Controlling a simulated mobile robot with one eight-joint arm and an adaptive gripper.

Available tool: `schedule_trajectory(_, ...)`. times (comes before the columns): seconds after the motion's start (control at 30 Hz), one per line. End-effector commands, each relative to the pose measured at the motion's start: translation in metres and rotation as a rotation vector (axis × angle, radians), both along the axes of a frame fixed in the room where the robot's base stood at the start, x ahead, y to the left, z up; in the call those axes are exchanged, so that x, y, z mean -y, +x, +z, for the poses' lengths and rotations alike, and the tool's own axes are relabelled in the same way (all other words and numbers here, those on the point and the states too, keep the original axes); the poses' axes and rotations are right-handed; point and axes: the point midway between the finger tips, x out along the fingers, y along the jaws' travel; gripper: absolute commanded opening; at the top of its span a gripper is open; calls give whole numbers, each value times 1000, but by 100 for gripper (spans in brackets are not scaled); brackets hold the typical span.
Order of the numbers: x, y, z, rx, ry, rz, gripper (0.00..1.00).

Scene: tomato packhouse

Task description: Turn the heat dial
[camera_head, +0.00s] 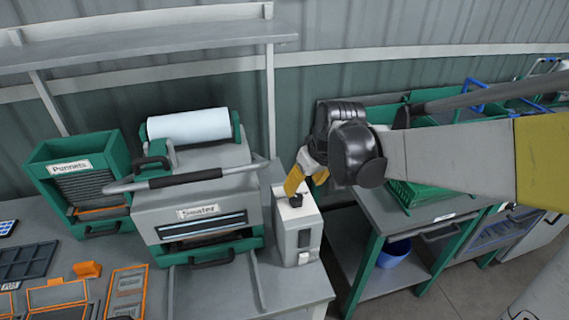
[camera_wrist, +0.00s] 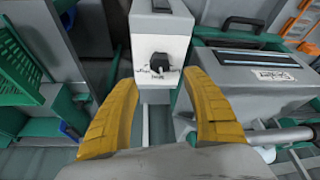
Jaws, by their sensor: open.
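The heat dial (camera_wrist: 159,63) is a small black knob on a white panel with printed marks, seen in the wrist view. It sits on a narrow grey control box (camera_head: 300,228) at the right side of the sealer (camera_head: 192,205). My gripper (camera_wrist: 162,105) has two yellow fingers spread apart, with the dial between and beyond them, not touching it. In the head view my gripper (camera_head: 305,182) is over the top of the box and partly hides the panel there.
A green punnet dispenser (camera_head: 75,175) and a film roll (camera_head: 188,126) are left of the box. The sealer's bar handle (camera_head: 185,178) reaches close to the box. A bench with a green crate (camera_head: 425,195) stands to the right, a blue bowl (camera_head: 394,252) below it.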

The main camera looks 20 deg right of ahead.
Motion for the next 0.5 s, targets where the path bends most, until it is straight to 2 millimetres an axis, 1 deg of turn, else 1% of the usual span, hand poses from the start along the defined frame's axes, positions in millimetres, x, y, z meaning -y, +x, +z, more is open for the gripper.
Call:
schedule_trajectory(0.03, -1, 4, -13, 0, 0, 0, 57)
schedule_trajectory(0.2, -4, 18, -46, 0, -1, -1, 57)
schedule_trajectory(0.33, -6, 26, -65, 0, -1, -3, 57)
schedule_trajectory(0.5, -7, 31, -78, 0, -1, -3, 57)
